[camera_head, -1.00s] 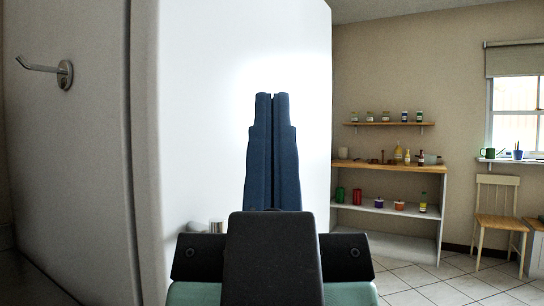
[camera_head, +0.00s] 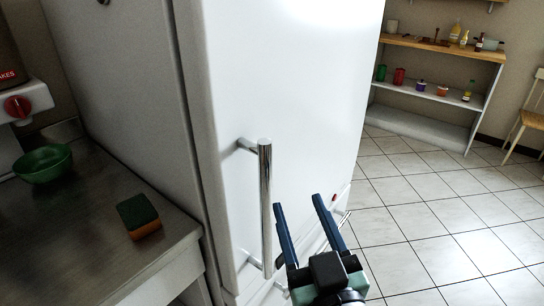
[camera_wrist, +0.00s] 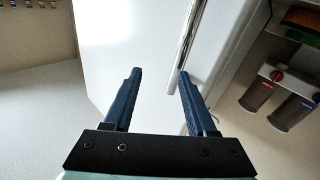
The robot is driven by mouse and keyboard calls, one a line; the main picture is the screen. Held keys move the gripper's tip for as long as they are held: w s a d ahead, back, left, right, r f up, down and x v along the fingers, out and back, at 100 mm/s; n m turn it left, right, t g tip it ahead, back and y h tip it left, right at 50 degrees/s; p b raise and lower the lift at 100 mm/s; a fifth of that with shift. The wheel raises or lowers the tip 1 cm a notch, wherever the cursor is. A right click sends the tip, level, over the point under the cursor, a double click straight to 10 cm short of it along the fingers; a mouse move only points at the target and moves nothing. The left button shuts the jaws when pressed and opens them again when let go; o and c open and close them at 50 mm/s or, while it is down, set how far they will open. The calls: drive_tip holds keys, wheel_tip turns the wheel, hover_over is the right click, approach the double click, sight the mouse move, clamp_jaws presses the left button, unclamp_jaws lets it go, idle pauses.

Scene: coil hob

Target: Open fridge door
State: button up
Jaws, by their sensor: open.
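The white fridge door (camera_head: 290,80) stands closed as far as I can see, and it also shows in the wrist view (camera_wrist: 130,50). Its upright chrome handle (camera_head: 265,205) is a vertical bar near the door's left edge; the bar shows in the wrist view (camera_wrist: 185,40). My gripper (camera_head: 298,202) is open and empty, just right of the handle's lower half in the head view. In the wrist view the handle's end lies near the tip of the right finger, not clearly between the fingers (camera_wrist: 158,75). I cannot tell whether they touch.
A metal counter (camera_head: 90,230) at left holds a green bowl (camera_head: 43,163) and a sponge (camera_head: 138,215). A shelf unit (camera_head: 430,85) stands against the back wall, with a chair (camera_head: 530,120) at right. The tiled floor (camera_head: 440,200) right of the fridge is clear.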

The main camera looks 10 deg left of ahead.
drive_tip(key=g+y+p, duration=0.1)
drive_tip(key=g+p, duration=0.1)
drive_tip(key=p, duration=0.2)
approach(268, 207)
drive_tip(key=p+x, duration=0.2)
drive_tip(key=x, duration=0.9)
clamp_jaws()
idle(1.0)
